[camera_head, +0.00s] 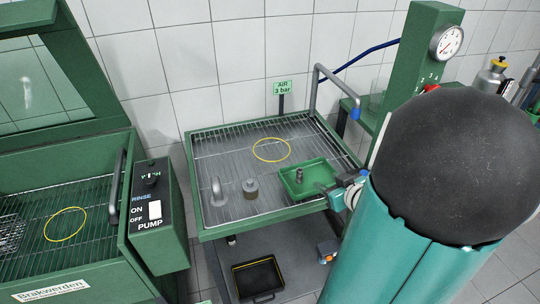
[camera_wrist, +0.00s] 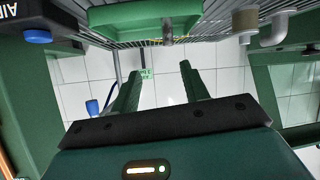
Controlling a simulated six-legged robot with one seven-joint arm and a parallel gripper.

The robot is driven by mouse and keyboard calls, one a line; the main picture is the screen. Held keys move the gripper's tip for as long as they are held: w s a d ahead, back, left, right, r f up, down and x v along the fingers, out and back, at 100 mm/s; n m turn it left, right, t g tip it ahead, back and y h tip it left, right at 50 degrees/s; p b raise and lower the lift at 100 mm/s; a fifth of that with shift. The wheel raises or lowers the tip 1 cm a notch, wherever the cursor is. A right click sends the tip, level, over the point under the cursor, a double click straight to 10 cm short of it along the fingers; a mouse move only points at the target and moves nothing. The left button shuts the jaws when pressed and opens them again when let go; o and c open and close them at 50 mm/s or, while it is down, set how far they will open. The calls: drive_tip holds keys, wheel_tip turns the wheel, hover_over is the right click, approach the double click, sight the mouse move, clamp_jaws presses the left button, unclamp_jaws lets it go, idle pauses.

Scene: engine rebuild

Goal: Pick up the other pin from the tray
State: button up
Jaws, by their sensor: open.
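In the head view, the small green tray (camera_head: 318,189) sits on the wire grate at its right side. One short, dark grey upright pin (camera_head: 299,175) shows in it. My gripper (camera_head: 343,188) is just right of the tray, partly hidden behind my arm. In the wrist view, which is turned upside down, the tray (camera_wrist: 125,18) crosses the top edge, beyond my fingertips. My gripper (camera_wrist: 158,80) has its two green fingers spread apart with nothing between them.
The grate (camera_head: 235,165) carries a yellow ring (camera_head: 271,150), a grey cylinder (camera_head: 250,188) and a curved grey pipe (camera_head: 216,190). A bent grey tube (camera_head: 335,82) rises behind the tray. The green press column (camera_head: 415,55) stands right. A wash cabinet (camera_head: 75,150) stands left.

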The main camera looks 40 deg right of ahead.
sight(302, 171)
drive_tip(key=shift+t+y, duration=0.4)
drive_tip(key=shift+y, duration=0.2)
drive_tip(key=x, duration=0.6)
drive_tip(key=f+x, duration=0.1)
drive_tip(key=x, duration=0.5)
drive_tip(key=shift+a+f, duration=0.1)
drive_tip(key=shift+a, duration=0.05)
clamp_jaws()
drive_tip(key=shift+r, duration=0.3)
